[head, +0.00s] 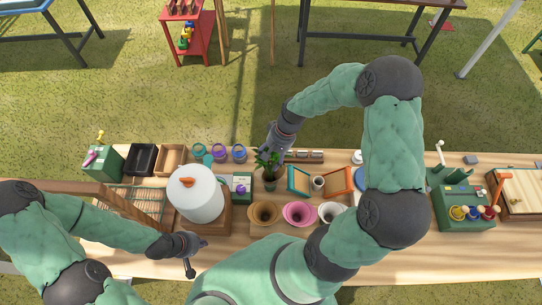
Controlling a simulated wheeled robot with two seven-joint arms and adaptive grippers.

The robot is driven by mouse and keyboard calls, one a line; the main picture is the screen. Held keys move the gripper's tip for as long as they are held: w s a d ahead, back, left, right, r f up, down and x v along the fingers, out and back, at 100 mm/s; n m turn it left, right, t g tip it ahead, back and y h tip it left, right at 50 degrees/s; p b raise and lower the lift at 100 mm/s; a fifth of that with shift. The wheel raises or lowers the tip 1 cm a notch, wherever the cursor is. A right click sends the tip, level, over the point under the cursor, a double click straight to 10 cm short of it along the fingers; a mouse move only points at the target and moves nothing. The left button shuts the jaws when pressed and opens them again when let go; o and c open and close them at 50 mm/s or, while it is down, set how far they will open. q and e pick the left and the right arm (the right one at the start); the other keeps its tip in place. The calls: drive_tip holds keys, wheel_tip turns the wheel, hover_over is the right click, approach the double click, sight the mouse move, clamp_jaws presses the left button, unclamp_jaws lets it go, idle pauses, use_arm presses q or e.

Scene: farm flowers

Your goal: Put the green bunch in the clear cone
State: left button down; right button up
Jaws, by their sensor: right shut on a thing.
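The green bunch (267,160) is a small leafy cluster with a darker brown lower part, behind the row of cones. My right gripper (270,150) is shut on it from above and behind; the fingertips are partly hidden by leaves. Three cones stand in a row at the front of the table: a brown one (264,214), a pink one (299,214) and a pale whitish one (330,211), which looks like the clear cone. The bunch is behind the brown cone, left of the pale one. My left gripper (197,256) is open and empty near the front edge.
A white canister with an orange top (195,194) stands left of the cones. An orange-and-teal frame (320,181) with a small cup lies behind the pink and pale cones. A green box with colored knobs (465,211) stands at right.

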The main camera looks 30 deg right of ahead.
drive_tip(key=shift+f, duration=0.15)
drive_tip(key=o, duration=1.6)
drive_tip(key=shift+o, duration=0.2)
drive_tip(key=v, duration=1.2)
drive_tip(key=shift+r+b, duration=0.2)
drive_tip(key=shift+b, duration=0.1)
